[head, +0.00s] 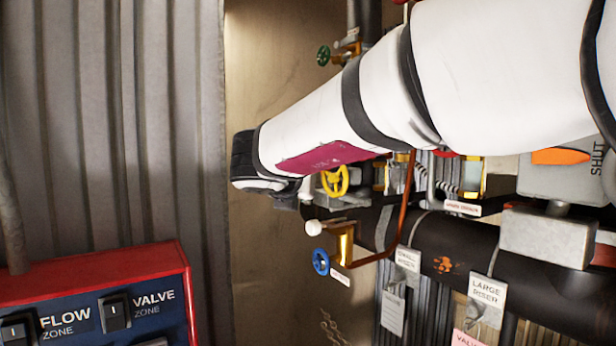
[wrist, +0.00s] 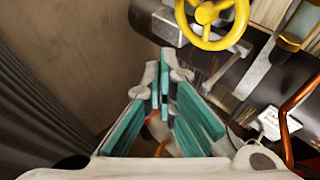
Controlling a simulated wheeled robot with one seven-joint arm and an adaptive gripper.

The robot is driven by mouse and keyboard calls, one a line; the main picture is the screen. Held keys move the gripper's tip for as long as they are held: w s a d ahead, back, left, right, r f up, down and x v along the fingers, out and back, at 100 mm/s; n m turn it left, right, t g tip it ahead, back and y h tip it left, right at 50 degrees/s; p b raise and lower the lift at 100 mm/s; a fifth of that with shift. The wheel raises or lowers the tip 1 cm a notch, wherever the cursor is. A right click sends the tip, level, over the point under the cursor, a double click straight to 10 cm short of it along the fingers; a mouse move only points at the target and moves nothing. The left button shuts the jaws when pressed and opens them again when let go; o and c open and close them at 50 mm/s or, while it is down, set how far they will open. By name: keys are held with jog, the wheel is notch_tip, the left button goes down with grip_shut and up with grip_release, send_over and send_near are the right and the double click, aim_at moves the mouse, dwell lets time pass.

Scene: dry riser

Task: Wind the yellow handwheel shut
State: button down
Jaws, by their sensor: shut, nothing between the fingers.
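The yellow handwheel (head: 335,181) sits on a valve on the pipework, just below my white arm in the head view. In the wrist view the yellow handwheel (wrist: 206,14) is at the top, right of centre, its upper rim cut off by the frame edge. My gripper (wrist: 165,72) has teal-padded fingers drawn together at the tips, with nothing between them. The fingertips are below and left of the wheel in that view, apart from it. In the head view my arm hides most of the gripper.
A blue handwheel (head: 321,262) is below the yellow one and a green handwheel (head: 323,55) above. A copper pipe (head: 399,215) runs close by on the right. A dark pipe (head: 455,247) carries hanging labels. A red-framed switch panel (head: 95,272) stands at lower left. Bare wall lies left of the wheel.

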notch_tip(320, 180, up, 5)
jog(key=p, duration=0.2)
send_over(332, 193)
jog(key=s+a, duration=0.2)
jog(key=a, duration=0.1)
jog(key=f+b, duration=0.1)
jog(key=s+d+f+b, duration=0.1)
jog(key=f, duration=0.1)
jog(key=s+f+b, duration=0.1)
jog(key=f, duration=0.1)
jog(key=shift+d+b, duration=0.2)
jog(key=shift+b, duration=0.2)
jog(key=shift+d+f, duration=0.15)
jog(key=shift+w+d, duration=0.2)
jog(key=shift+d, duration=0.05)
